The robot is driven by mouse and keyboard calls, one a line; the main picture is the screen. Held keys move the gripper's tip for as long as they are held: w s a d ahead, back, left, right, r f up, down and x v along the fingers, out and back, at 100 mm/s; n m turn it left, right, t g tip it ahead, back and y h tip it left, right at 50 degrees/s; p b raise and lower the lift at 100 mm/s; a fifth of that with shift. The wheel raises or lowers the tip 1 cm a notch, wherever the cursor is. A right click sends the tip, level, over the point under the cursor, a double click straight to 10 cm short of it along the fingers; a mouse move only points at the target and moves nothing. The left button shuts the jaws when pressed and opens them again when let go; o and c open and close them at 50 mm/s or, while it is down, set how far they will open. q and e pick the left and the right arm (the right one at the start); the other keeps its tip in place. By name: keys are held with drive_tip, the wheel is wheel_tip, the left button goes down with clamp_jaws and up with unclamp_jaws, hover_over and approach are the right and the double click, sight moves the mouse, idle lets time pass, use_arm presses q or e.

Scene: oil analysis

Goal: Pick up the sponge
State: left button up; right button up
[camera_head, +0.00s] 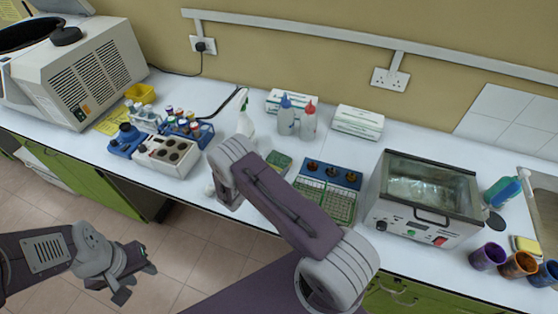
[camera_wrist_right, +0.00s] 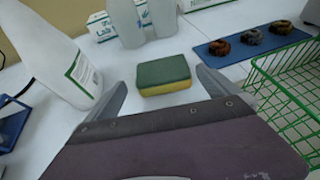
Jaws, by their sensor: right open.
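The sponge (camera_wrist_right: 164,75), green on top and yellow below, lies flat on the white worktop in the right wrist view. It also shows in the head view (camera_head: 279,160), just beyond my right forearm. My right gripper (camera_wrist_right: 161,80) is open, its two fingers apart on either side of the near part of the sponge's outline; the sponge is not gripped. In the head view its fingers are mostly hidden by my arm. My left gripper (camera_head: 137,283) is open and empty, low at the left, over the floor in front of the counter.
A white spray bottle (camera_wrist_right: 72,68) stands left of the sponge. Wash bottles (camera_head: 287,115) and a carton (camera_head: 358,122) stand behind. A green wire rack (camera_wrist_right: 285,95) and blue tray (camera_wrist_right: 250,45) are to the right. A metal bath (camera_head: 425,195) and another sponge (camera_head: 525,245) are farther right.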

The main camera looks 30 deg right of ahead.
sight(278, 160)
drive_tip(key=p+x, duration=0.1)
drive_tip(key=x, duration=0.3)
drive_tip(key=shift+s+d+r, duration=0.1)
drive_tip(key=shift+s, duration=0.05)
drive_tip(key=shift+w+d+f, duration=0.25)
drive_tip(key=shift+d+f, duration=0.05)
drive_tip(key=shift+d, duration=0.1)
drive_tip(key=shift+s+a+r, duration=0.1)
drive_tip(key=shift+a+r, duration=0.05)
drive_tip(key=shift+a, duration=0.05)
drive_tip(key=c, duration=0.9)
drive_tip(key=shift+c, duration=1.2)
drive_tip(key=shift+d, duration=0.1)
drive_tip(key=shift+r, duration=0.35)
wheel_tip(278, 160, up, 3)
drive_tip(key=shift+r+b, duration=0.1)
drive_tip(key=shift+b, duration=0.3)
drive_tip(key=s+d+r+b, duration=0.1)
drive_tip(key=s+d+r, duration=0.2)
drive_tip(key=s+r, duration=0.4)
drive_tip(key=s, duration=0.4)
